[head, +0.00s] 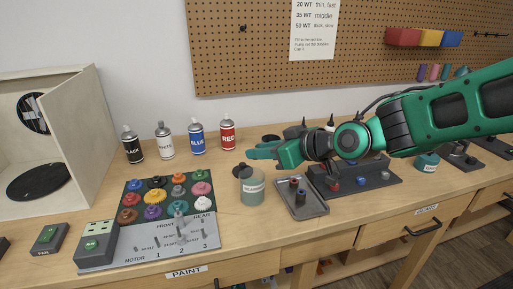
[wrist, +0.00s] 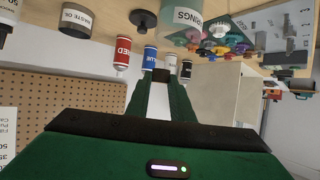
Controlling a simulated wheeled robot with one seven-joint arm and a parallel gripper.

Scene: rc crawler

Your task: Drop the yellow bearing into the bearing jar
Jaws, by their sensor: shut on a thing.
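The bearing jar (head: 252,187) is a clear, greenish jar with a white label, standing on the bench. My gripper (head: 251,153) is above the jar, pointing left, its fingertips higher than the rim and apart from it. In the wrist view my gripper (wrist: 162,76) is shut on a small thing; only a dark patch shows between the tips. I cannot make out the yellow bearing in either view. The jar (wrist: 186,22) also shows in the wrist view, with part of its label readable. A dark round lid with a knob (wrist: 142,18) lies beside it.
A grey tray (head: 317,210) with small dark parts sits right of the jar. A board with coloured pieces (head: 135,224) lies to the left. Several spray cans, the red one (head: 227,133) nearest, stand behind. A waste oil jar (wrist: 76,22) shows in the wrist view.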

